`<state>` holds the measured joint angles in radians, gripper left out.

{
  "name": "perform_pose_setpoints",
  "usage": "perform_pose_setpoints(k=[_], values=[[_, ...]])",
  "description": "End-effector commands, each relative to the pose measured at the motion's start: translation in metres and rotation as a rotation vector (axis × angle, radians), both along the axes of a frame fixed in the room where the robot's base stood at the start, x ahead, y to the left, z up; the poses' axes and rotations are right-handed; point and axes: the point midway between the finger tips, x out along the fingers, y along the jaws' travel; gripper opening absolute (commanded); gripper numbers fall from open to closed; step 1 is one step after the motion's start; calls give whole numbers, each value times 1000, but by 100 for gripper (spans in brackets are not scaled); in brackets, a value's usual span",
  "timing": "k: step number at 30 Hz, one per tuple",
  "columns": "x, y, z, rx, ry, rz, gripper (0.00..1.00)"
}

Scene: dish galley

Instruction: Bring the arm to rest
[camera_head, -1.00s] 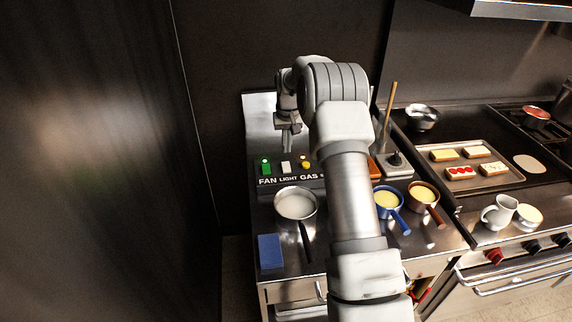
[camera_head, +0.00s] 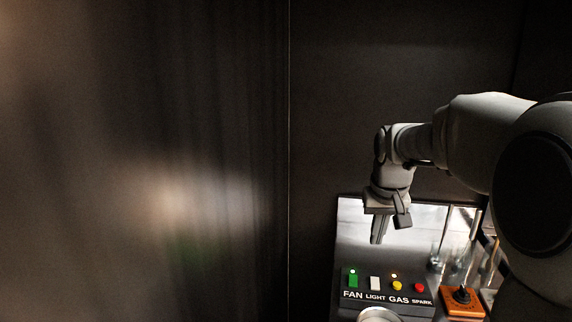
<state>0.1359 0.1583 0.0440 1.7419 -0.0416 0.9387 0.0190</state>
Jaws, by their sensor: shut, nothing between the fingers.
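My arm reaches in from the right edge and bends down at the wrist. My gripper (camera_head: 378,240) points downward in front of the shiny metal back plate, above the switch panel (camera_head: 386,293). Its fingers are together and nothing shows between them. The gripper appears apart from the panel, though the exact gap cannot be told.
The panel carries a green FAN switch (camera_head: 353,279), a white LIGHT switch (camera_head: 375,283), a yellow GAS button (camera_head: 397,286) and a red SPARK button (camera_head: 420,287). An orange box with a black knob (camera_head: 463,299) stands to the right. A pot rim (camera_head: 378,314) shows at the bottom.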

Motion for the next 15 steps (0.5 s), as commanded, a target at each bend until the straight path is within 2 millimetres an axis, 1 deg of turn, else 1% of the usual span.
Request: perform_pose_setpoints(k=[1,5,6,10,15], values=[[-17,5,11,-2,-16,6,0],[-60,17,27,-5,-45,23,0],[-73,20,30,-6,-54,27,0],[-116,30,37,-4,-83,43,0],[-172,40,35,0,-123,62,0]])
